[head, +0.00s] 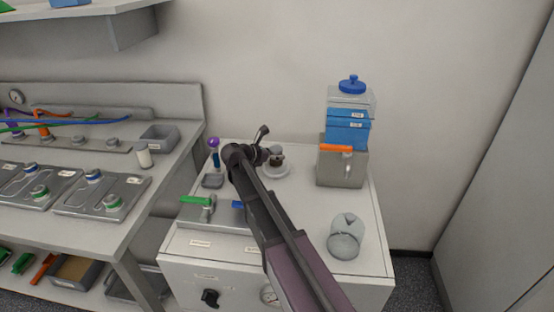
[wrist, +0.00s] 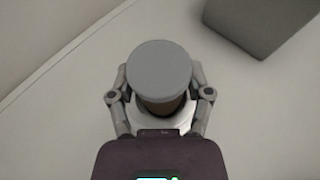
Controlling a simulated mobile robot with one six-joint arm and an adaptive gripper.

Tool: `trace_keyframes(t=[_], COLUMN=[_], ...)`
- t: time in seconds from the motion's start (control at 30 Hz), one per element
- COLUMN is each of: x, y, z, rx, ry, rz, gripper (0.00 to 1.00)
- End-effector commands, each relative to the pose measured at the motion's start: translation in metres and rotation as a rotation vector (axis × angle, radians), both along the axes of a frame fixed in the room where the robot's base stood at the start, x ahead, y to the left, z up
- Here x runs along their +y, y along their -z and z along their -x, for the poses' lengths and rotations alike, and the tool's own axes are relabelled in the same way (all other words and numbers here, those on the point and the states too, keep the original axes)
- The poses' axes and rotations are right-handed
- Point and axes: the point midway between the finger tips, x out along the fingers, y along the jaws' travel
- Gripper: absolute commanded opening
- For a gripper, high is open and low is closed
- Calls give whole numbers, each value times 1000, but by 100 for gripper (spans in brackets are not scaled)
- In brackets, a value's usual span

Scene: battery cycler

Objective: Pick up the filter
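The filter looks to be the short cylinder with a flat grey top (wrist: 159,70) and a brown body, upright in the middle of the wrist view. It stands on a white round base (wrist: 176,125). My gripper (wrist: 160,80) has one finger on each side of it, spread wide; the fingertips are partly hidden by the grey top, and I see no clear grip. In the head view, the small cylinder (head: 277,153) is on its round base (head: 277,171) on the white cabinet, just right of my gripper (head: 262,150).
A blue-lidded container stack (head: 348,115) stands behind right on the cabinet (head: 300,205). A purple-topped item (head: 214,152) and a green-handled valve (head: 197,202) are to the left. The wall is close behind.

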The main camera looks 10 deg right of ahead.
Motion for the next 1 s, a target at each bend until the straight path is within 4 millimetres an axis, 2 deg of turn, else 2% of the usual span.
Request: trace_keyframes(t=[0.57, 1.0], x=[0, -1], y=[-5, -38], z=[0, 0], rx=[1, 1], ry=[1, 1], rz=[-1, -1], gripper=[16, 16])
